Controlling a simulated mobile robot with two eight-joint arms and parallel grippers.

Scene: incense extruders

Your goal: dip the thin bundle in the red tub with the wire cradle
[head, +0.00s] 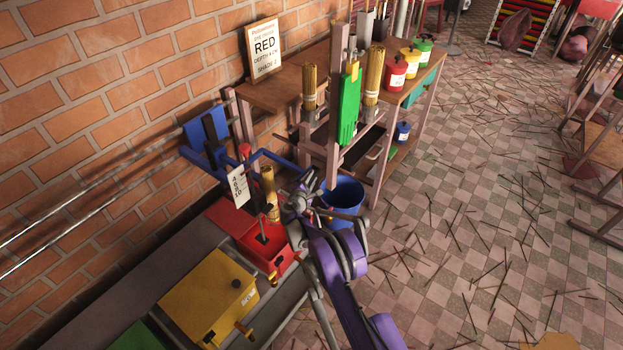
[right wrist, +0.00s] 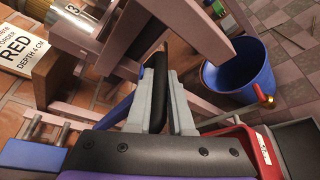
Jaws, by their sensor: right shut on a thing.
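The red tub (head: 245,233) stands against the brick wall, with a black knob on its lid; part of a red box shows in the right wrist view (right wrist: 238,138). A tan stick bundle (head: 268,190) hangs upright just above the tub's far end, beside a blue lever frame (head: 275,158). A wire cradle around it is too small to make out. My right gripper (head: 298,198) is at the lever's right end. In the right wrist view its grey fingers (right wrist: 158,105) are shut on a dark handle (right wrist: 154,85). My left gripper is not in view.
A sign reading RED, depth 4 cm (head: 264,50) stands on a wooden table (head: 280,92). Upright bundles (head: 373,75) stand in a rack. A card with depth numbers (head: 238,187) hangs by the lever. A blue bucket (head: 345,195) and yellow tub (head: 205,290) are near. Sticks litter the tiled floor.

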